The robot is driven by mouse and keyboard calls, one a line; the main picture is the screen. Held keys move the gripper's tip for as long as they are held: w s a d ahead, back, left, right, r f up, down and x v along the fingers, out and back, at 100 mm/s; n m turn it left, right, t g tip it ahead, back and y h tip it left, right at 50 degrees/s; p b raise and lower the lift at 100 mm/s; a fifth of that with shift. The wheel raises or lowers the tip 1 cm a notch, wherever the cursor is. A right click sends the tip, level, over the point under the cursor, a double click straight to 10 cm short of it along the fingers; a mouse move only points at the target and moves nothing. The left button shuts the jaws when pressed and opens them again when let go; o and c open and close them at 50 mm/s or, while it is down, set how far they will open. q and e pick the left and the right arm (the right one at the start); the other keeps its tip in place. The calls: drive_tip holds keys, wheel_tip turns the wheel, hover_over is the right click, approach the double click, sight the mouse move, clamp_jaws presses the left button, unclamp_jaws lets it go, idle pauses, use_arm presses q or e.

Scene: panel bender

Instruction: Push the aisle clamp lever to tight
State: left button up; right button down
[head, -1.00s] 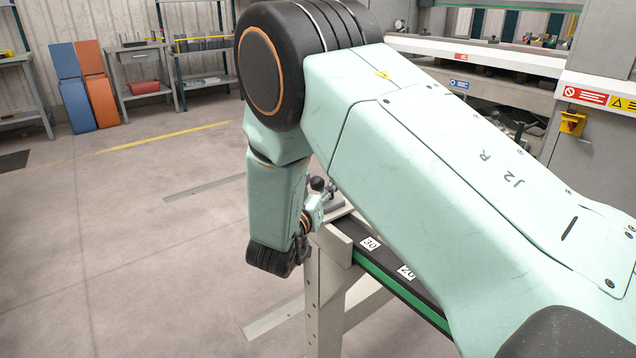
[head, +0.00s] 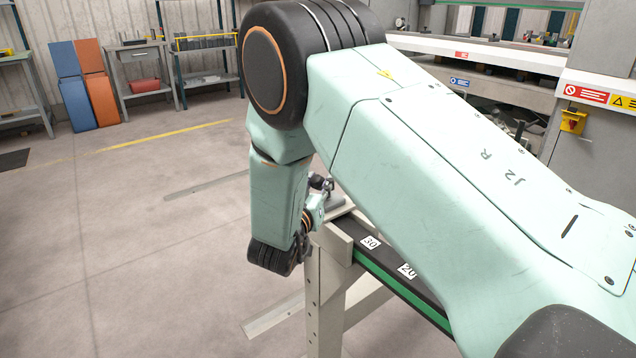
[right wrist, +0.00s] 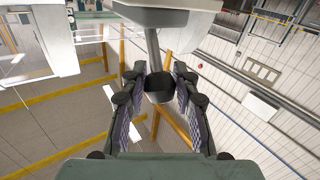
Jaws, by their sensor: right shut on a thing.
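The clamp lever shows in the right wrist view as a grey rod (right wrist: 152,48) with a black knob (right wrist: 158,86) at its end. My right gripper (right wrist: 158,90) has its two fingers on either side of the knob and is shut on it. In the head view, my right gripper (head: 323,185) is small and partly hidden behind my own wrist, at the end of the rail. The clamp's grey body (head: 338,203) shows only partly beside it. I cannot read the lever's tight mark. My left gripper is not in view.
A dark rail (head: 390,260) with a green edge and number labels runs from the clamp toward the lower right, partly under my arm. A pale support post (head: 327,285) stands below its end. The floor to the left is clear. The machine (head: 480,55) stands behind at right.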

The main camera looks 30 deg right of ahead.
drive_tip(key=shift+d+r+p, duration=0.15)
drive_tip(key=shift+r+p, duration=0.15)
drive_tip(key=shift+p, duration=0.2)
drive_tip(key=d+m+g+y+p, duration=0.1)
drive_tip(key=y+p, duration=0.1)
drive_tip(key=p, duration=0.1)
drive_tip(key=d+m+g+y+p, duration=0.1)
drive_tip(key=y+p, duration=0.1)
drive_tip(key=p, duration=0.2)
drive_tip(key=d+r+m+g+y+p, duration=0.1)
drive_tip(key=d+p, duration=0.1)
drive_tip(key=p, duration=0.2)
drive_tip(key=shift+w+m+y, duration=0.2)
drive_tip(key=shift+m+y, duration=0.1)
drive_tip(key=shift+y, duration=0.1)
drive_tip(key=shift+w+d+f+m+y+p, duration=0.1)
drive_tip(key=shift+d+f+m+y+p, duration=0.25)
drive_tip(key=shift+d+y+p, duration=0.45)
drive_tip(key=shift+w+d+f+m+g+y+p, duration=0.15)
drive_tip(key=shift+d+m+y+p, duration=0.1)
drive_tip(key=shift+y, duration=0.2)
drive_tip(key=shift+s+d+f+m+g+y+p, duration=0.15)
drive_tip(key=shift+y+p, duration=0.1)
drive_tip(key=shift+y, duration=0.2)
drive_tip(key=shift+w, duration=0.2)
